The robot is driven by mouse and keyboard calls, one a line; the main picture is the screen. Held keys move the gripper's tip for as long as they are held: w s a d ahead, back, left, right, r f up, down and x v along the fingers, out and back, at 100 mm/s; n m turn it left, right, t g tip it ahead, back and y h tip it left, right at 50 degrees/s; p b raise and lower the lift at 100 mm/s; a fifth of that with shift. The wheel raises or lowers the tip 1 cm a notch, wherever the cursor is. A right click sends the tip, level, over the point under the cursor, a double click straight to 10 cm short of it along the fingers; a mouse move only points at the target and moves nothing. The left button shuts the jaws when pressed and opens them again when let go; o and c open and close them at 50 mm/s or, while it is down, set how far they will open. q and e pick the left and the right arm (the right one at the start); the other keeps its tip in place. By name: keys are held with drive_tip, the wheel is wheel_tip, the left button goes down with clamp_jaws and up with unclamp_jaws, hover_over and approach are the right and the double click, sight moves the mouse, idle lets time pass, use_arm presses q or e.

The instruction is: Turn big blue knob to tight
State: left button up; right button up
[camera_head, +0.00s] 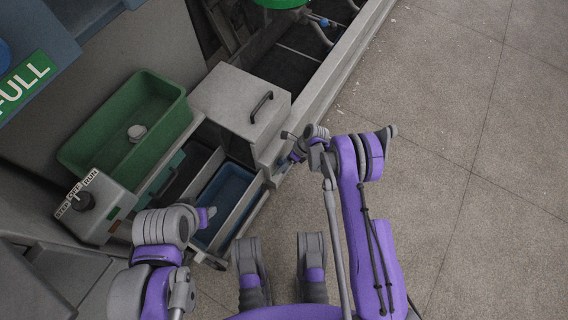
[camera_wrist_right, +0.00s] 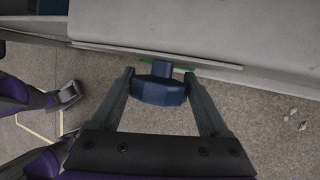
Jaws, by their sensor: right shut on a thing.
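The big blue knob (camera_wrist_right: 160,92) shows in the right wrist view, on a short blue stem at the edge of a grey machine part. A thin green strip (camera_wrist_right: 181,68) shows behind it. My right gripper (camera_wrist_right: 160,80) has one finger on each side of the knob and is shut on it. In the head view my right gripper (camera_head: 284,164) is at the machine's right side, and the knob is hidden there. I cannot read a tight mark. My left arm is at the lower left of the head view; its gripper fingers do not show.
A grey box with a black handle (camera_head: 261,106) stands beside the right gripper. The concrete floor (camera_head: 475,120) on the right is clear.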

drive_tip(key=m+g+y, duration=0.1)
drive_tip(key=g+y, duration=0.1)
drive_tip(key=g, duration=0.1)
drive_tip(key=shift+w+d+y, duration=0.1)
drive_tip(key=shift+y, duration=0.3)
drive_tip(key=shift+g, duration=0.3)
drive_tip(key=o, duration=1.2)
drive_tip(key=shift+o, duration=0.2)
drive_tip(key=p+v, duration=0.1)
drive_tip(key=v, duration=0.9)
drive_tip(key=shift+d+r+p, duration=0.15)
drive_tip(key=shift+d+p, duration=0.2)
drive_tip(key=shift+p, duration=0.05)
drive_tip(key=shift+w, duration=0.15)
